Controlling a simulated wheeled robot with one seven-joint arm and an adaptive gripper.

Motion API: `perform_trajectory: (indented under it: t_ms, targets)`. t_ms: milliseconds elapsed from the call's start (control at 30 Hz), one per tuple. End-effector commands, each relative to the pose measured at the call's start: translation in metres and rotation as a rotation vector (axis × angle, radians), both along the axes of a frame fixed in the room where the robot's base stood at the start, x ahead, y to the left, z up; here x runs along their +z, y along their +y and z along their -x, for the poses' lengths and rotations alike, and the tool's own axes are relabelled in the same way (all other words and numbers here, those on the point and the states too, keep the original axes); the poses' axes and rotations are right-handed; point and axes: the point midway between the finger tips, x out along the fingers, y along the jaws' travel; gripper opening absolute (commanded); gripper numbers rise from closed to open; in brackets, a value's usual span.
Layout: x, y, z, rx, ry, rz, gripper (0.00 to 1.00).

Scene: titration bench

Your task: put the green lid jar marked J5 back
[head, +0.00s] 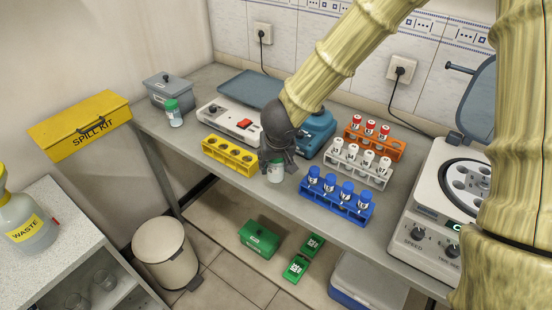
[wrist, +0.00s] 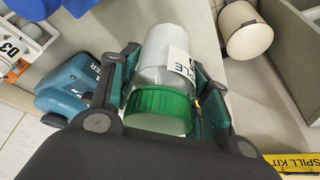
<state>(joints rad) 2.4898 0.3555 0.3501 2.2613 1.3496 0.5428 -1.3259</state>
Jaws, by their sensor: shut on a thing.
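My gripper (head: 277,158) is shut on a jar (head: 275,174) with a clear body and a green lid, at the front edge of the bench, right of the yellow rack. In the wrist view the gripper's fingers (wrist: 166,88) are on both sides of the jar (wrist: 165,55), with its green lid (wrist: 160,108) nearest the camera. Its white label is only partly visible, and I cannot read J5 on it. I cannot tell whether its base touches the bench. A second green-lidded jar (head: 175,118) stands at the bench's left end.
The yellow rack (head: 230,153) is close left of my gripper, the blue-capped tube rack (head: 337,202) close right. White (head: 357,168) and orange (head: 375,143) racks and a centrifuge (head: 440,205) stand farther right. Bare bench (head: 185,140) shows around the second jar.

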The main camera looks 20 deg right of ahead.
Motion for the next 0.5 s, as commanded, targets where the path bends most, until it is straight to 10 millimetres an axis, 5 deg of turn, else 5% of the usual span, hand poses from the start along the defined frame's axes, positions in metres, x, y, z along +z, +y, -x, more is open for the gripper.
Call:
perform_trajectory:
  t_ms: [200, 500]
  targets:
    - [-0.001, -0.01, -0.028, 0.002, -0.001, -0.001, 0.13]
    - [-0.01, -0.015, -0.04, 0.003, 0.002, -0.001, 0.13]
